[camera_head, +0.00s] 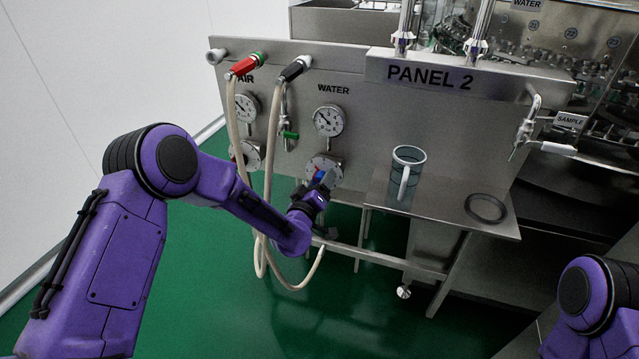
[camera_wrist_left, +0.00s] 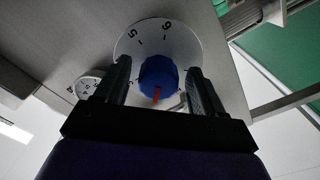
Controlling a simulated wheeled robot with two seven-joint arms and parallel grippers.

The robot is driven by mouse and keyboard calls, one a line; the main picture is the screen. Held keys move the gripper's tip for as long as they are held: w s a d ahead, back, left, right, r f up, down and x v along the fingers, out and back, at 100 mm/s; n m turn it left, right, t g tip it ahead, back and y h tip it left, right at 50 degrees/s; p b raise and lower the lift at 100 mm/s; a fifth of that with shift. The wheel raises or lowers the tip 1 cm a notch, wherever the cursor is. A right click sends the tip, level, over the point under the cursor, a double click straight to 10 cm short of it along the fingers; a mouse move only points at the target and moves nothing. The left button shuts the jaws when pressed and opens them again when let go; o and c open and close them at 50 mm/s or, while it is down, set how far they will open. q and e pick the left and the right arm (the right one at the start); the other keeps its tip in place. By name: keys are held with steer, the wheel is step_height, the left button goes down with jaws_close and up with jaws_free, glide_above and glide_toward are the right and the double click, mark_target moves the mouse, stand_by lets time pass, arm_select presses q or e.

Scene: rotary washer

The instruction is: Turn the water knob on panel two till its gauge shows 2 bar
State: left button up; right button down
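The water knob (camera_wrist_left: 158,78) is blue with a red mark, on a white numbered dial (camera_wrist_left: 187,42). In the left wrist view the two fingers of my left gripper (camera_wrist_left: 160,88) stand on either side of it, with narrow gaps visible. In the head view my left gripper (camera_head: 322,182) is at the dial (camera_head: 335,168) under the WATER label and partly covers the knob (camera_head: 318,174). The water gauge (camera_head: 328,120) is above it; its needle is too small to read surely. My right gripper is out of view.
The air gauge (camera_head: 246,107) and air dial (camera_head: 250,154) are to the left. Pale hoses (camera_head: 268,190) hang close to my left forearm. A mug (camera_head: 407,170) and a dark ring (camera_head: 485,208) rest on the steel shelf (camera_head: 440,205) to the right.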

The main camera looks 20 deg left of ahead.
arm_select(q)
steer(key=s, duration=1)
steer(key=shift+s+a, duration=0.2)
steer(key=shift+s, duration=0.05)
steer(key=s+a+f+m+g+y+p, duration=0.15)
steer(key=s+a+f+g+p, duration=0.25)
steer(key=s+f+g, duration=0.55)
steer(key=s+a+f+g+p, duration=0.1)
steer(key=s+a+p, duration=0.1)
steer(key=s, duration=0.6)
steer(key=s+a+f+g+y+p, duration=0.1)
steer(key=s+a+f+g+p, duration=0.1)
steer(key=s, duration=0.7)
steer(key=s+a+f+g+y+p, duration=0.1)
steer(key=s+a+f+g+p, duration=0.1)
steer(key=s, duration=0.7)
steer(key=shift+f+p, duration=0.2)
steer(key=shift+p, duration=0.2)
